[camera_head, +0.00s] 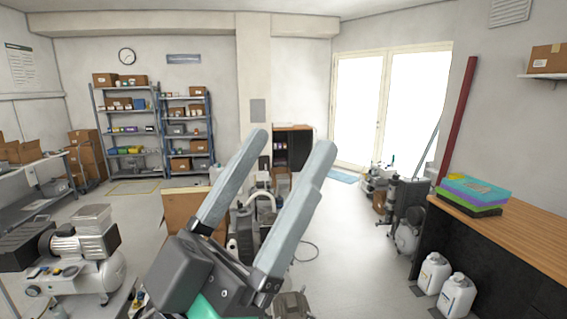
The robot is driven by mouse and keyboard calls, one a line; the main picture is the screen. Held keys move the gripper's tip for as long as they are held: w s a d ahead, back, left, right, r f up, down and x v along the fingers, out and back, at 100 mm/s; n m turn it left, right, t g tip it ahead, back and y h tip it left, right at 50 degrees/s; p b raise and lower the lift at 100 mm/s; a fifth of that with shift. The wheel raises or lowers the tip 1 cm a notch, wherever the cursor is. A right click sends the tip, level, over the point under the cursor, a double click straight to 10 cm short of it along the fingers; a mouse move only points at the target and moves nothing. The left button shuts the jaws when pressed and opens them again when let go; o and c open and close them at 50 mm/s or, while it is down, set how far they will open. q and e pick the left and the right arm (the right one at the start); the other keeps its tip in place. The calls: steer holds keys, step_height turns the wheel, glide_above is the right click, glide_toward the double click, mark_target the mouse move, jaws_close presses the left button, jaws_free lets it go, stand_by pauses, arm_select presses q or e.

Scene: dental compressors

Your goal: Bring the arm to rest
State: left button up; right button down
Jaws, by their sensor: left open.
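My left gripper (288,162) is large in the middle of the head view, close to the camera. Its two long grey fingers point up and slightly right, spread apart with nothing between them. Its dark body is at the lower centre, with a green part at the bottom edge. It hides part of the compressors (245,225) and the cardboard box (178,212) behind it. My right gripper is not in view.
A white-tank compressor (75,275) stands at lower left. A wood-topped counter (530,232) with stacked coloured cases (474,190) is at right, two white jugs (456,296) below it. Shelves (128,125) line the back wall. Open floor (350,235) lies right of the gripper.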

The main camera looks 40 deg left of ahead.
arm_select(q)
step_height(320, 180, up, 27)
steer(key=p, duration=2.7)
steer(key=shift+r, duration=0.2)
steer(key=o, duration=0.3)
steer(key=shift+f, duration=0.3)
steer(key=shift+a, duration=0.1)
